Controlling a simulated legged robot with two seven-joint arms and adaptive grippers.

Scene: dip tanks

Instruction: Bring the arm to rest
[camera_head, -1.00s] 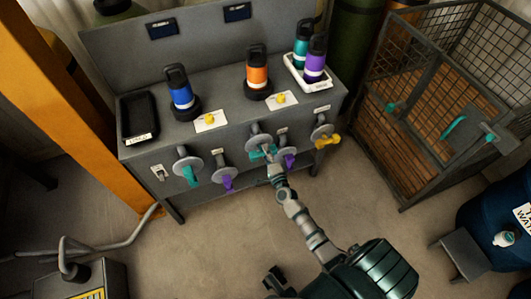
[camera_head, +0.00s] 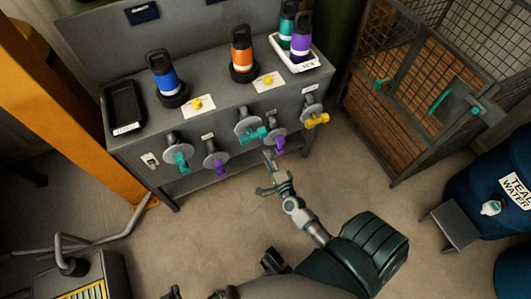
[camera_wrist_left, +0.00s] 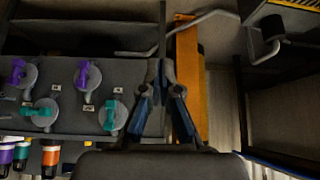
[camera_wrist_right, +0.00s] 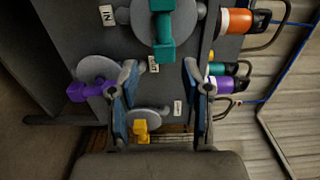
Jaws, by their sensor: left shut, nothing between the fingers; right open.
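My right gripper (camera_head: 268,176) is open and empty, in front of the grey dip tank bench. It is below and apart from the middle teal valve handle (camera_head: 252,134). In the right wrist view the open fingers (camera_wrist_right: 157,75) stand apart, with the teal handle (camera_wrist_right: 164,30), a purple handle (camera_wrist_right: 90,91) and a yellow handle (camera_wrist_right: 141,131) beyond them. My left gripper (camera_wrist_left: 165,68) is shut and empty in the left wrist view, its fingertips together. It is hard to make out in the head view.
The bench (camera_head: 215,115) carries blue (camera_head: 162,72), orange (camera_head: 242,50), teal and purple bottles, the last two in a white tray (camera_head: 318,62). A black tray (camera_head: 124,105) is at its left. A wire cage (camera_head: 415,95) and blue barrels (camera_head: 490,180) stand right; floor is free in front.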

